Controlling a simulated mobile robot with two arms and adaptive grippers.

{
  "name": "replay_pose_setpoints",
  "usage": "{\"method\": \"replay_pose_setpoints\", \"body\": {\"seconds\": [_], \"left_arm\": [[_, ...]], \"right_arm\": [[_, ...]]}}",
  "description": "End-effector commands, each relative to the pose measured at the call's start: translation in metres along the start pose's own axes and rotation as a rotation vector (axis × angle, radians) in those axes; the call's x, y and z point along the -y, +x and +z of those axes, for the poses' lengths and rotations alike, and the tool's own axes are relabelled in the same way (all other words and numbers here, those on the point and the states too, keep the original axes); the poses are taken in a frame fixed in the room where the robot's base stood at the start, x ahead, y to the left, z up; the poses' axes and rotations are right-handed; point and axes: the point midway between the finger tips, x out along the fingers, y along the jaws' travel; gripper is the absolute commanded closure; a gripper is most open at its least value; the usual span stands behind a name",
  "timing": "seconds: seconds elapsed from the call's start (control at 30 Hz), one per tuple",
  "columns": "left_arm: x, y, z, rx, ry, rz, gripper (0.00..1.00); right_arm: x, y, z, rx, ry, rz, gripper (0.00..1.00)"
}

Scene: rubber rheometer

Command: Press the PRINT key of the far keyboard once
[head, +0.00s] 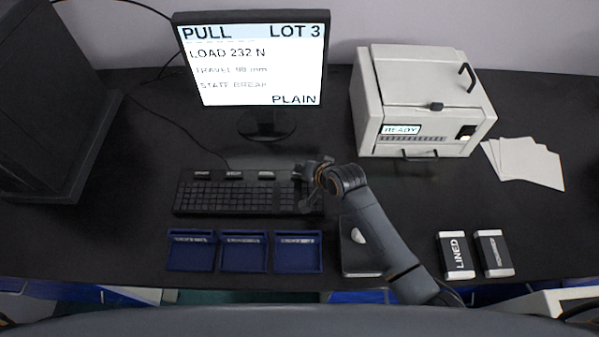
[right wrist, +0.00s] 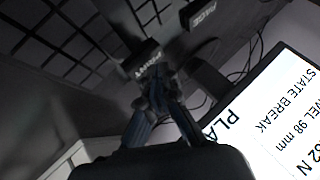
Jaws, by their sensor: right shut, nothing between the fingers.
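The black keyboard (head: 222,198) lies below the monitor, with a row of separate labelled keys along its far edge. In the right wrist view the PRINT key (right wrist: 137,58) is a dark raised block with light lettering, and a PAGE key (right wrist: 204,14) sits beside it. My right gripper (head: 303,178) is over the keyboard's right end and hides that part in the head view. In the right wrist view its shut, empty fingertips (right wrist: 154,76) are at the PRINT key's edge. I cannot tell whether they touch it. My left gripper is not in view.
The monitor (head: 255,60) reads PULL, LOT 3, LOAD 232 N and PLAIN. A pale printer (head: 425,100) showing READY stands right, with paper sheets (head: 525,160) beside it. Blue trays (head: 243,253), a dark device (head: 358,250) and two boxes (head: 455,255) line the front.

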Motion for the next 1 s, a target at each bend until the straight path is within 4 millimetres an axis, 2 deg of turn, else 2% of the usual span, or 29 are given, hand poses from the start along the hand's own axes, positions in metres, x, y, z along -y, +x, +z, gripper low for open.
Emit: {"method": "replay_pose_setpoints", "body": {"seconds": [1.0], "left_arm": [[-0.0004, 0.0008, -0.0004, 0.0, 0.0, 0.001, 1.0]], "right_arm": [[-0.0033, 0.0043, 0.004, 0.002, 0.001, 0.001, 1.0]]}}
